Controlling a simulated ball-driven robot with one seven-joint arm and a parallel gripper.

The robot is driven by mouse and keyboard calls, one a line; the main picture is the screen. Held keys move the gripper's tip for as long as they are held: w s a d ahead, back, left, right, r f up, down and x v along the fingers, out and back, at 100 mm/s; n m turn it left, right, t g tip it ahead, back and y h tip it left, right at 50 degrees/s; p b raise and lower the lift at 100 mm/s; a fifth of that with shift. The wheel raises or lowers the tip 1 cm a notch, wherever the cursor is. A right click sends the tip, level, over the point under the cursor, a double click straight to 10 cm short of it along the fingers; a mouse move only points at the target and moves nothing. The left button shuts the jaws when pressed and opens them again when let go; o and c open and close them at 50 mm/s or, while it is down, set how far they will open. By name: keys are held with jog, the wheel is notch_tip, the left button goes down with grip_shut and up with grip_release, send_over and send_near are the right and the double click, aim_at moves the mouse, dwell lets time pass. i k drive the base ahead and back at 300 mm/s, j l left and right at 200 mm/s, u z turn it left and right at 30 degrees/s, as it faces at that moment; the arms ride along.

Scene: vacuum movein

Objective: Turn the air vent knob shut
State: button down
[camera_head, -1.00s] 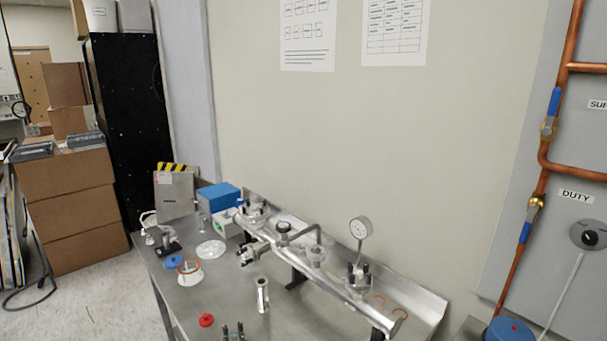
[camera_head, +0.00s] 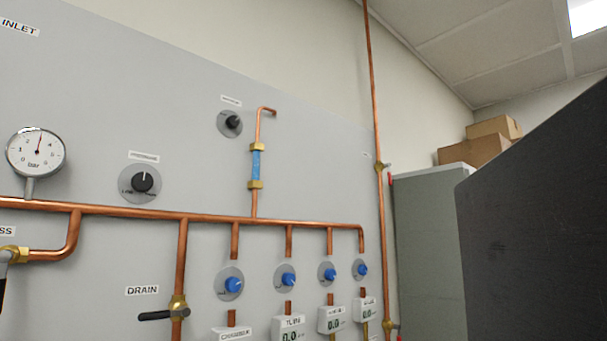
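A grey wall panel carries two black knobs on round grey plates. The upper black knob (camera_head: 233,122) sits left of a short copper pipe with a bent top, under a small label (camera_head: 231,100) too blurred to read. The lower black knob (camera_head: 143,182) sits further left, under another label (camera_head: 143,157) that I cannot read clearly. I cannot tell from the lettering which one is the air vent knob. My gripper is not in view.
A horizontal copper pipe (camera_head: 130,212) crosses the panel. Several blue knobs (camera_head: 234,285) and small digital displays are below it. A pressure gauge (camera_head: 36,152) is at left, a DRAIN valve (camera_head: 166,315) below. A black cabinet (camera_head: 540,230) and grey cabinet (camera_head: 430,240) stand right.

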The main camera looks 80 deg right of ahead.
aim_at(233, 123)
jog(key=z, duration=1.15)
